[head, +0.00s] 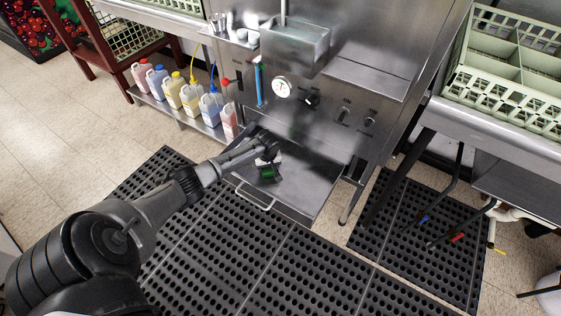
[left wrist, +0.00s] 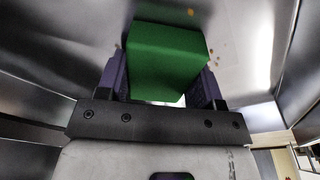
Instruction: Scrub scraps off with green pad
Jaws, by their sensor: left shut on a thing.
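My left gripper (head: 268,160) is shut on the green pad (head: 267,173), inside the pulled-out steel drawer or tray (head: 305,185) under the machine. In the left wrist view the green pad (left wrist: 165,60) sits between the two fingers of my left gripper (left wrist: 165,85). I cannot tell whether the pad touches the steel. The scraps are too small to make out in the head view. My right gripper is not in view.
The steel machine front (head: 330,90) with a dial and knobs rises behind the tray. The tray's handle (head: 254,196) faces the black perforated floor mat (head: 270,245). Several bottles (head: 190,95) stand on a low shelf at left. A green rack (head: 510,70) sits at right.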

